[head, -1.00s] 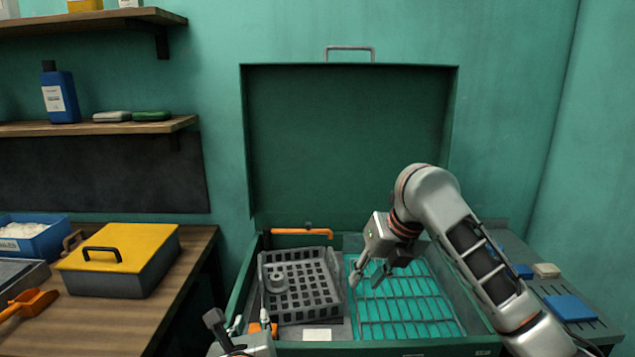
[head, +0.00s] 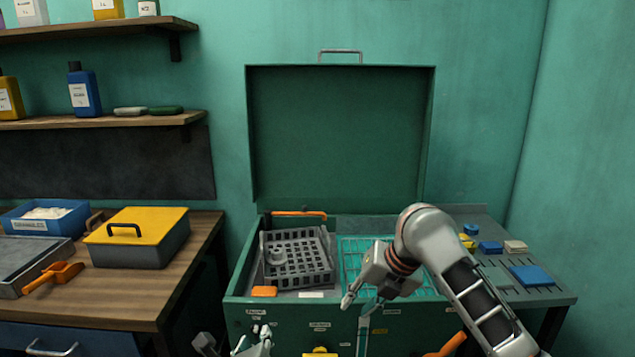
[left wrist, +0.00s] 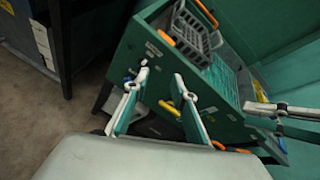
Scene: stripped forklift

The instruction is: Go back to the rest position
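My left gripper (head: 252,338) is at the bottom edge of the head view, in front of the green open-lidded washer (head: 236,308). In the left wrist view its two fingers (left wrist: 162,82) are spread with nothing between them. My right gripper (head: 358,302) hangs before the washer's front rim, its fingers apart and empty. Its fingers also show at the right of the left wrist view (left wrist: 265,126).
The washer's lid (head: 340,140) stands open. A wooden bench (head: 130,300) at left carries a yellow-lidded box (head: 150,225), a blue bin (head: 70,222) and an orange scoop (head: 55,275). A side shelf (head: 535,292) at right holds small blocks. Bare floor (left wrist: 40,115) shows in the left wrist view.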

